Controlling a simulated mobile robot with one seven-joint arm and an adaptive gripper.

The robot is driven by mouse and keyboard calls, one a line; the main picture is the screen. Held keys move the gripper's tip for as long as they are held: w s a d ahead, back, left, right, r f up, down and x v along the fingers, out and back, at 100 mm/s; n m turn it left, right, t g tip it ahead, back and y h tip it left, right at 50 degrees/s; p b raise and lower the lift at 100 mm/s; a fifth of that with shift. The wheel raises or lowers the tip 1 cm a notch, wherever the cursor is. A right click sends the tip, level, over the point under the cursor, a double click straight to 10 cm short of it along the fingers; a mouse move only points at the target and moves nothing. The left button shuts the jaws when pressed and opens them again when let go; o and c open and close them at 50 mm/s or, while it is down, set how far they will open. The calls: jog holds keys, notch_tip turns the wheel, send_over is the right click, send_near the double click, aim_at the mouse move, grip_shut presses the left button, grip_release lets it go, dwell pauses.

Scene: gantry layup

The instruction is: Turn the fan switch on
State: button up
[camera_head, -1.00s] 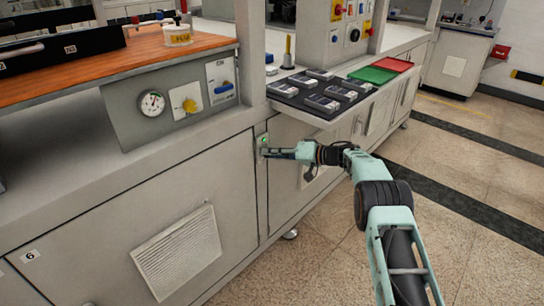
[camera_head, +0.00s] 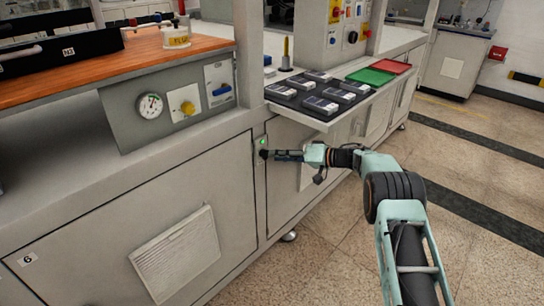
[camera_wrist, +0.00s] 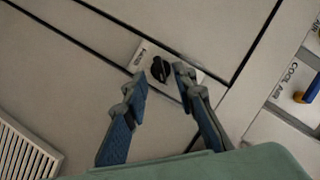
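The fan switch is a black rotary knob (camera_wrist: 161,68) on a small pale plate in the wrist view; the plate's lettering is too small to read surely. In the head view the knob (camera_head: 263,154) sits on the cabinet front, just below a small lit green lamp (camera_head: 263,141). My gripper (camera_head: 274,155) is just right of the knob, level with it. In the wrist view my gripper (camera_wrist: 162,76) is open, with blue-padded fingers apart and the knob showing between and just beyond the tips. Whether either tip touches the knob I cannot tell.
A bench panel with a gauge (camera_head: 150,105) and a yellow knob (camera_head: 187,106) is up left. A shelf edge (camera_head: 318,121) bearing a black tray of several packs juts out above my gripper. A louvred vent (camera_head: 178,255) is lower left. The floor to the right is open.

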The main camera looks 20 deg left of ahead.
jog(key=w+v, duration=0.1)
jog(key=v, duration=0.7)
jog(key=shift+s+d, duration=0.25)
jog(key=shift+s, duration=0.25)
jog(key=shift+w+r, duration=0.1)
